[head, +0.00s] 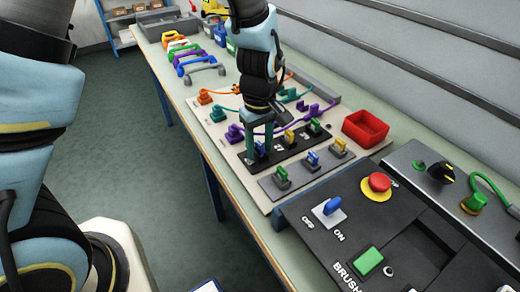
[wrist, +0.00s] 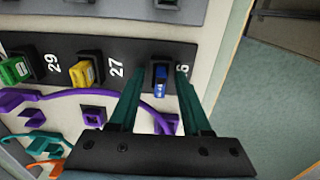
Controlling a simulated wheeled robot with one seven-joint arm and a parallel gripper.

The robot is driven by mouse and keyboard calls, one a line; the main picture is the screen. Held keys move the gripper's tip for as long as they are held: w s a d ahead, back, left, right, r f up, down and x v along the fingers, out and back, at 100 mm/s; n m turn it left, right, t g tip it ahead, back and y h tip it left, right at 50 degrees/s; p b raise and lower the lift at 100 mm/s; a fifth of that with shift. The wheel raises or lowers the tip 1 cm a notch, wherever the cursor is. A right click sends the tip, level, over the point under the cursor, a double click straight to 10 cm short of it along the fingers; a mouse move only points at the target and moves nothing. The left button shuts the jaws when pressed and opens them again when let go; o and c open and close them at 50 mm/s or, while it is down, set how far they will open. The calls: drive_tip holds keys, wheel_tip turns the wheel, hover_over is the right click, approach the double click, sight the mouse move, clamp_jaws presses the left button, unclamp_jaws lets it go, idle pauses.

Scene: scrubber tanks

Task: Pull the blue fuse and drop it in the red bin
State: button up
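The blue fuse (wrist: 160,88) sits upright in a black holder at the end of a black strip (wrist: 210,52), beside a label partly hidden by a finger. My gripper (wrist: 158,75) is open, with one teal finger on each side of this fuse; gaps show between them in the wrist view. In the head view my gripper (head: 260,135) points down over the near-left end of that strip and partly hides the fuse. The red bin (head: 366,129) stands open at the right of the panel, and its visible inside looks empty.
The same strip holds a yellow fuse (wrist: 87,72) and a green fuse (wrist: 16,70). A grey strip beside it holds green (head: 282,174), blue (head: 313,159) and yellow (head: 339,146) fuses. Purple cabling (wrist: 60,98) runs close to my gripper. A control console (head: 400,240) stands in front.

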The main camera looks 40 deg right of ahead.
sight(259, 144)
clamp_jaws()
idle(1.0)
drive_tip(key=o, duration=0.9)
unclamp_jaws()
wheel_tip(259, 144, up, 11)
drive_tip(key=shift+f+b, duration=0.1)
drive_tip(key=shift+b, duration=0.85)
